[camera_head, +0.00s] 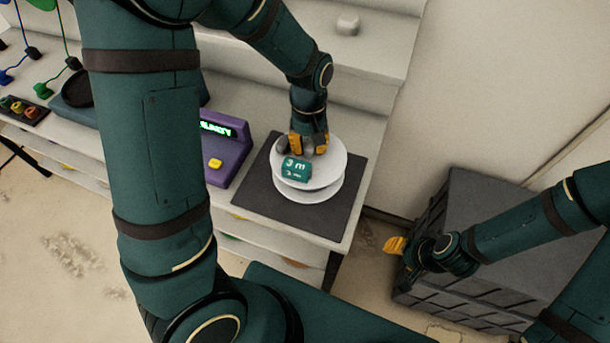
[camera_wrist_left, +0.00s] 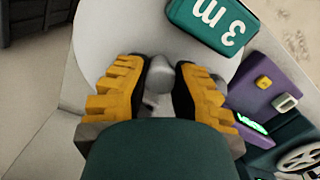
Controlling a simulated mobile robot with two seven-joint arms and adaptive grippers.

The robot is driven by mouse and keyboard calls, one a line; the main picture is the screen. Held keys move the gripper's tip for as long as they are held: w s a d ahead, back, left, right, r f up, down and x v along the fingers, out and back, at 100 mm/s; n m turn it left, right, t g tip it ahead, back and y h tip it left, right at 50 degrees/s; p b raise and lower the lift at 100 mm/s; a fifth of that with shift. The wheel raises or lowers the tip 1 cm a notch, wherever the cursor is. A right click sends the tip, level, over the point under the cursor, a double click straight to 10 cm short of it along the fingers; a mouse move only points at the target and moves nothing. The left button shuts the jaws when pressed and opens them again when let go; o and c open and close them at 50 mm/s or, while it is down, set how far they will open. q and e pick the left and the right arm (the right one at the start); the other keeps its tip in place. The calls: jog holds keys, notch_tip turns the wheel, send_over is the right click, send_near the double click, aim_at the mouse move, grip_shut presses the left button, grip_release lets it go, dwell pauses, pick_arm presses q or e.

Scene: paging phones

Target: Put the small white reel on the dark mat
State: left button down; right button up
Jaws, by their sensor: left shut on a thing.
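The small white reel (camera_head: 325,172) has a teal "3 m" label and sits over the dark mat (camera_head: 252,189) at the right end of the table. I cannot tell for sure whether its lower disc rests on the mat. My left gripper (camera_head: 308,146) is above the reel, with its yellow fingers shut on the reel's grey middle knob. In the left wrist view the fingers close around that knob (camera_wrist_left: 160,75), with the reel's white disc (camera_wrist_left: 112,38) behind. My right gripper (camera_head: 395,246) hangs at the right, away from the table; its finger gap is not clear.
A purple device (camera_head: 226,150) with a green lit display and a yellow button stands just left of the mat. A dark crate (camera_head: 480,205) stands on the floor at the right. A small pale block (camera_head: 348,24) lies on the upper step behind.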

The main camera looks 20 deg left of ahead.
aim_at(297, 156)
pick_arm(q)
jog(key=n, duration=0.4)
jog(key=shift+a+r, duration=0.25)
jog(key=shift+r, duration=0.1)
jog(key=n, duration=0.3)
jog(key=shift+s+a+r+n, duration=0.25)
jog(key=shift+n, duration=0.15)
jog(key=n, duration=0.3)
jog(key=shift+s+a+r+n+t+p, duration=0.2)
jog(key=shift+a+n+t+p, duration=0.1)
jog(key=shift+t, duration=0.1)
jog(key=n, duration=0.5)
jog(key=shift+s+a+r+t, duration=0.25)
jog(key=shift+a+r+t, duration=0.05)
jog(key=shift+f+n, duration=0.25)
jog(key=shift+n, duration=0.15)
notch_tip(297, 156, down, 5)
jog(key=shift+f+b, duration=0.15)
jog(key=shift+b, duration=0.65)
jog(key=shift+f+b, duration=0.6)
jog(key=shift+f, duration=1.55)
jog(key=shift+f, duration=0.1)
